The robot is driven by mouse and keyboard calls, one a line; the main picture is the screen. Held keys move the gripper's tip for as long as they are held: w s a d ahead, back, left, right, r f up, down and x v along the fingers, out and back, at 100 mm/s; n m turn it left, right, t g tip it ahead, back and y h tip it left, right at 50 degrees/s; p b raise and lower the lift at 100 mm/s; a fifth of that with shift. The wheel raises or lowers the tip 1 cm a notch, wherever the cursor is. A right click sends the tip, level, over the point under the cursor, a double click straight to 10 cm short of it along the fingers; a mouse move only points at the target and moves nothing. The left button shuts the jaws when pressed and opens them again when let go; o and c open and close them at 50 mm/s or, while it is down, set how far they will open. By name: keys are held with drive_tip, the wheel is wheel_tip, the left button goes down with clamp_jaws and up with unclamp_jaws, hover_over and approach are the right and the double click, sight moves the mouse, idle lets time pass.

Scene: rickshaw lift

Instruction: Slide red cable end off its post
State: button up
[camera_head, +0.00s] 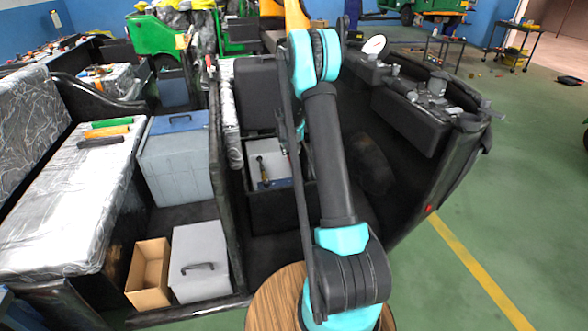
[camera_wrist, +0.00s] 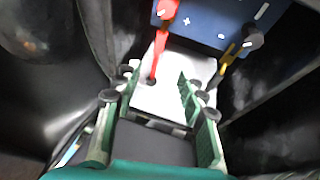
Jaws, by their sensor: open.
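In the wrist view, the red cable end (camera_wrist: 166,8) sits at the top edge on a dark blue battery top (camera_wrist: 205,22) with a white plus mark. Its post is not clearly visible. A red strip of the cable (camera_wrist: 159,52) runs down from it over a white surface (camera_wrist: 172,85). My gripper (camera_wrist: 158,77) has green fingers, open and apart, pointing toward the battery. The lower part of the red strip lies between the fingers. The cable end is beyond the fingertips, and nothing is gripped.
A grey knob-like piece with a yellow strip (camera_wrist: 252,38) is at the battery's right. Dark walls close in on both sides. In the head view, an open compartment (camera_head: 275,210) holds a white and blue box (camera_head: 265,160); a grey bin (camera_head: 200,262) and cardboard box (camera_head: 149,272) stand left.

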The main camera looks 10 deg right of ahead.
sight(294, 168)
drive_tip(key=x, duration=1.6)
drive_tip(key=shift+f, duration=0.25)
clamp_jaws()
drive_tip(key=shift+w, duration=0.1)
